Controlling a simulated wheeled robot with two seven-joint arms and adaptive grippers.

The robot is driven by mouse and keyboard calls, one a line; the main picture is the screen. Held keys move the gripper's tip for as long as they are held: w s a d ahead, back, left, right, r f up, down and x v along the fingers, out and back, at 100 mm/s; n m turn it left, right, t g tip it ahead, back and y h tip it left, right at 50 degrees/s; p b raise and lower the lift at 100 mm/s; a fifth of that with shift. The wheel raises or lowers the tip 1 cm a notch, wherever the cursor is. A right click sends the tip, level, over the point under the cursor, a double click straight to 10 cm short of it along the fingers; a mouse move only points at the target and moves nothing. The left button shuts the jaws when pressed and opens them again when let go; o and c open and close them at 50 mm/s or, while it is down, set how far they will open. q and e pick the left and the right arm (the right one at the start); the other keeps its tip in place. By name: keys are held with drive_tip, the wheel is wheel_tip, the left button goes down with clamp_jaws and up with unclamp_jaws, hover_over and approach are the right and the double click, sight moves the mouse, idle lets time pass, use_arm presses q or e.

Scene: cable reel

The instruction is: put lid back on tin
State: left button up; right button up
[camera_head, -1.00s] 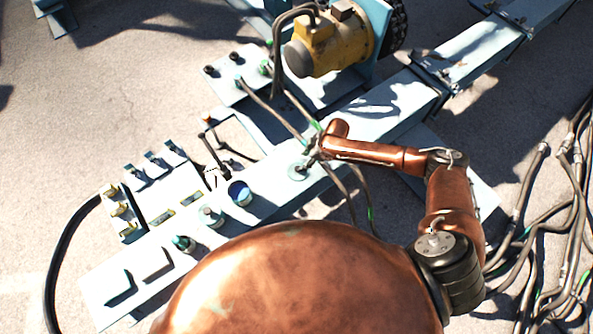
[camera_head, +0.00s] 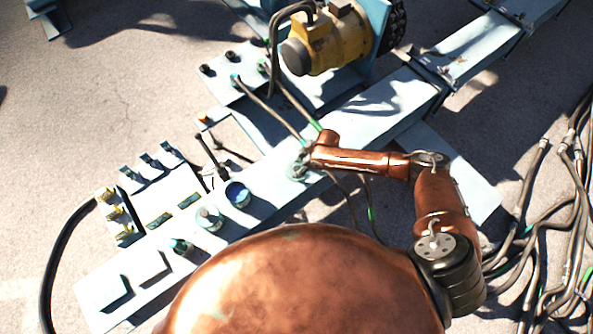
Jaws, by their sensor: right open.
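An open tin (camera_head: 238,194) with a dark blue inside stands upright on the pale blue beam. A round pale disc (camera_head: 296,174), which looks like its lid, lies on the beam to the right of the tin, apart from it. My right gripper (camera_head: 302,164) is open right at the disc's upper right edge and partly covers it. I cannot tell whether the fingers touch the disc. My left gripper is not in view.
Two other small cans, a pale one (camera_head: 209,218) and a greenish one (camera_head: 181,246), stand on the beam left of the tin. A dark lever (camera_head: 208,152) rises behind it. A yellow motor (camera_head: 325,42) and hoses are farther back.

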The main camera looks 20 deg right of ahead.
idle(0.3)
clamp_jaws()
idle(0.4)
drive_tip(key=shift+r, duration=0.1)
